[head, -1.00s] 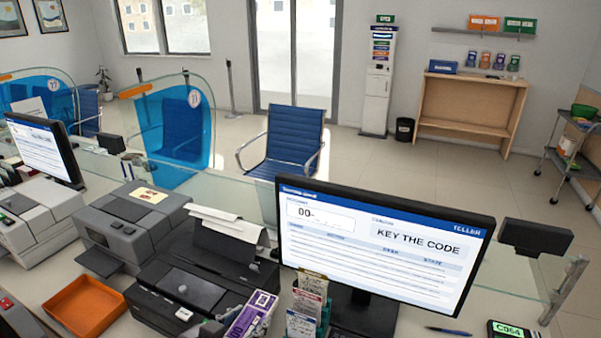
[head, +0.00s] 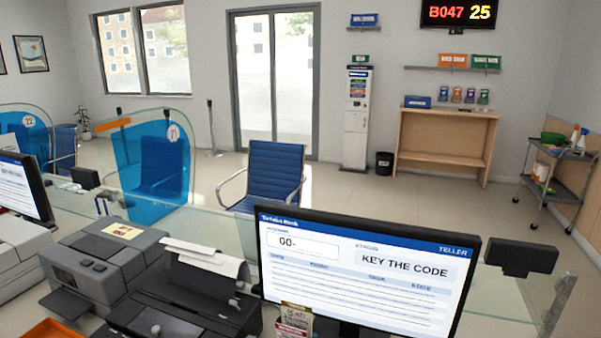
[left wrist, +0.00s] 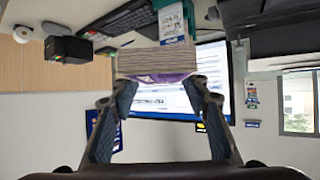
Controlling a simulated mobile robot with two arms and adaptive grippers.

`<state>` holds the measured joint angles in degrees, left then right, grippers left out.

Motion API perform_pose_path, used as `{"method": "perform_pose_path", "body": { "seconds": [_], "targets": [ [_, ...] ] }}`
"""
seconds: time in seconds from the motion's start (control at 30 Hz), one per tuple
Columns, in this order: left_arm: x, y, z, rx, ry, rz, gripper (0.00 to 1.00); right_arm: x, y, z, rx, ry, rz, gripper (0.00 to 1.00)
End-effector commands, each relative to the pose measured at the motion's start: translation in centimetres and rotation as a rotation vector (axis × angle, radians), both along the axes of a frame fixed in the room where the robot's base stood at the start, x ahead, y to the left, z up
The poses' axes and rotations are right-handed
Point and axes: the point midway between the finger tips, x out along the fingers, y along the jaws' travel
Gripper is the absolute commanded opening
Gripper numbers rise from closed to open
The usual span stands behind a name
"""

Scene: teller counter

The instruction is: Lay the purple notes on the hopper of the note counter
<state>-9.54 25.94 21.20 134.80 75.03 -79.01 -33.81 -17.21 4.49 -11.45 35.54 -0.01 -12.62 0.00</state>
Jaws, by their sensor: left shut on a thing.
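The purple notes (left wrist: 158,63) are a thick banded bundle, seen edge-on in the left wrist view with a strip of purple below the pale edges. My left gripper (left wrist: 160,79) is shut on the bundle, one finger at each side. Neither the notes nor my left gripper shows in the head view. A grey machine (head: 105,262) with a front tray and a pale label on top stands at the left of the counter; I cannot tell for certain whether it is the note counter. No hopper is clearly made out. My right gripper is not in view.
A black printer (head: 185,305) with paper sticking up stands right of the grey machine. The large monitor (head: 365,270) fills the front right. The glass screen (head: 230,235) runs behind them. An orange tray (head: 48,331) is cut off at bottom left.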

Motion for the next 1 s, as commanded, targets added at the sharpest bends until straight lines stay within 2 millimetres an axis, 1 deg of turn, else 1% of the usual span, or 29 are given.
{"method": "perform_pose_path", "body": {
  "seconds": [0.1,0.23,1.0],
  "targets": [
    [-1.1,0.1,0.7,0.001,-0.002,-0.052,0.13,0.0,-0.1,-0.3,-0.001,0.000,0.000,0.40],
    [-1.7,0.1,1.0,0.003,0.002,-0.077,0.13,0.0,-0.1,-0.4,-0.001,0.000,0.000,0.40],
    [-1.6,0.0,1.2,-0.006,0.001,-0.074,0.13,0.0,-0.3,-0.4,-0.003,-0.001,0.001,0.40]
  ]
}}
